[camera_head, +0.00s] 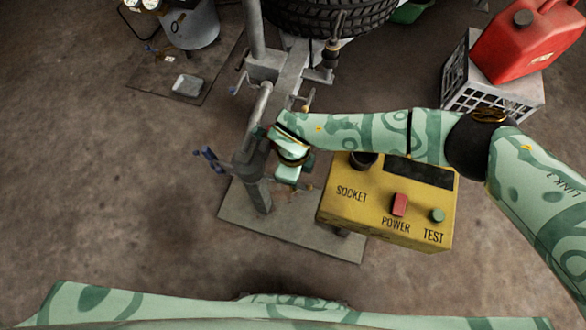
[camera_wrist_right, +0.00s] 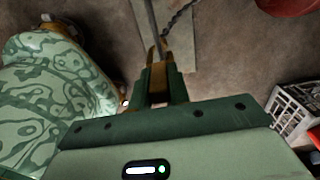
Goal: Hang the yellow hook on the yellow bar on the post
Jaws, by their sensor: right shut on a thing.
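My right gripper (camera_head: 290,173) reaches in from the right and is beside the grey post stand (camera_head: 257,190), partly over it. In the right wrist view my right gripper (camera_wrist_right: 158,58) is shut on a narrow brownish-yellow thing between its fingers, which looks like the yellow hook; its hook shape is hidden. On the stand, a small yellow-orange bar end (camera_head: 308,99) sticks out above my right wrist. I cannot tell whether the held thing touches any bar. Blue-tipped bars (camera_head: 210,158) stick out at the left. My left gripper is not in view.
A yellow tester box (camera_head: 385,205) with a red switch stands just right of my right gripper, under the forearm. A tyre (camera_head: 330,12) is behind the post. A grey crate (camera_head: 455,75) bears a red fuel can (camera_head: 520,45).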

